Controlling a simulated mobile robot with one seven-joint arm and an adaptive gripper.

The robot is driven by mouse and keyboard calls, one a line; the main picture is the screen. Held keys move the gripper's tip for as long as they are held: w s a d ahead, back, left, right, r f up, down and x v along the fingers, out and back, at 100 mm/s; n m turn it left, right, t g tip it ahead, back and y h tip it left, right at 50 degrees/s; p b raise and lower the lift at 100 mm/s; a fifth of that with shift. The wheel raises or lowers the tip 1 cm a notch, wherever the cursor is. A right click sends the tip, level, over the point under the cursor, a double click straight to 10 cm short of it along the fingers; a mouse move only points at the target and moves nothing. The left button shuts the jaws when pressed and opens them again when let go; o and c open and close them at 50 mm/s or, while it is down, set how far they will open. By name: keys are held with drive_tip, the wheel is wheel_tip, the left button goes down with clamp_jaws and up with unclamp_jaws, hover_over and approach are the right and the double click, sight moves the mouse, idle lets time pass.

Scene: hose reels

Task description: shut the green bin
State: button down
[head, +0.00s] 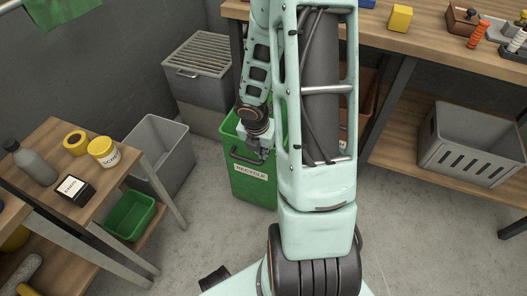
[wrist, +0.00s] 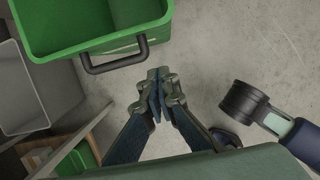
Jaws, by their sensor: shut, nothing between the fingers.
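The green bin (head: 252,186) with a white "RECYCLE" label and a dark handle on its front stands at the workbench, behind my arm in the head view. Part of it is hidden by the arm. In the wrist view the green bin (wrist: 92,35) shows from above at the top left, its top open and its inside visible. Its dark handle (wrist: 116,66) juts toward my gripper. My gripper (wrist: 157,76) is shut and empty, just right of the handle and apart from it in that picture. In the head view my gripper (head: 266,154) is near the bin's front.
A grey bin (head: 160,150) and a small green crate (head: 130,215) are at the left by a wooden side table (head: 112,182). A grey slatted-top box (head: 200,68) stands behind. A grey crate (head: 468,143) sits on the workbench's lower shelf. Concrete floor is clear in front.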

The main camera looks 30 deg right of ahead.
drive_tip(key=w+d+f+b, duration=0.1)
drive_tip(key=w+d+f, duration=0.2)
drive_tip(key=d+f, duration=0.1)
drive_tip(key=shift+w+f+b, duration=0.15)
drive_tip(key=shift+f+b, duration=0.25)
drive_tip(key=shift+f, duration=0.1)
drive_tip(key=shift+d, duration=0.1)
